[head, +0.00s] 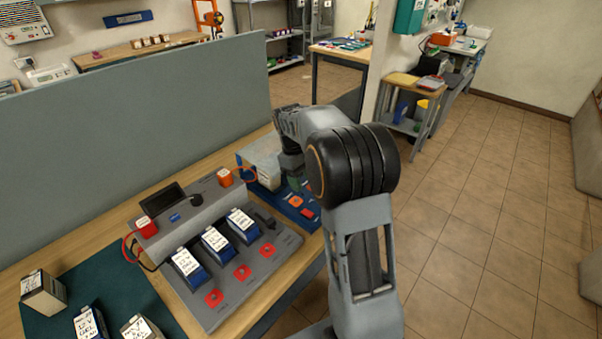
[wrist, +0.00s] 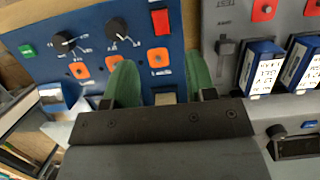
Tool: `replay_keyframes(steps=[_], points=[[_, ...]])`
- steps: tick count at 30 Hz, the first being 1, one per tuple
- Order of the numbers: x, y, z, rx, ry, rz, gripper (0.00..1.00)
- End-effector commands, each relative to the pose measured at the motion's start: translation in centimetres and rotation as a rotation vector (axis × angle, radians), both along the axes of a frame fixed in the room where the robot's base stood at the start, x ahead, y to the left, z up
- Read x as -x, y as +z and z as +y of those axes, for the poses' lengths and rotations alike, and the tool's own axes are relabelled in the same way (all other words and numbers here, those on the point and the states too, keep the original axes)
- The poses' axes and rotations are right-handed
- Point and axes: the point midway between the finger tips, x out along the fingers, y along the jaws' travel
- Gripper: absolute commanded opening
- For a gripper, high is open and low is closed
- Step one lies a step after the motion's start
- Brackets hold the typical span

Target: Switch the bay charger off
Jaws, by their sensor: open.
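The bay charger, a grey unit (head: 215,190) with a dark screen (head: 162,198), holds three blue-and-white batteries (head: 215,243) in a row, with red square buttons (head: 241,271) in front. A dark slider-like handle (wrist: 227,46) is at its end beside the batteries; it also shows in the head view (head: 264,217). My gripper (wrist: 160,72) is open, its two green fingers apart with nothing seen between them. It is over a blue panel (wrist: 90,30), to one side of the grey unit. In the head view my arm partly hides that panel.
The blue panel carries two black knobs (wrist: 118,28), a red switch (wrist: 160,22), a green button (wrist: 28,50) and orange squares. Loose batteries (head: 43,293) stand on a green mat (head: 75,270) at left. A grey partition (head: 140,110) runs behind the bench. Open tiled floor lies right.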

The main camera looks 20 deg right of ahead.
Motion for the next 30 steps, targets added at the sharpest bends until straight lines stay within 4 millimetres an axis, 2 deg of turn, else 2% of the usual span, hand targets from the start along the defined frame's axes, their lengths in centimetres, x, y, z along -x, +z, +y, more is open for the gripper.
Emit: replay_keyframes(steps=[7, 23, 27, 30], points=[[-0.4, 1.9, 0.2, 0.0, 0.0, 0.0, 0.51], [-0.5, 2.1, 0.2, 0.0, 0.0, 0.0, 0.51], [-0.9, 1.9, 0.2, 0.011, -0.046, -0.029, 0.51], [-0.2, -0.2, 0.6, 0.015, -0.135, -0.051, 0.51]])
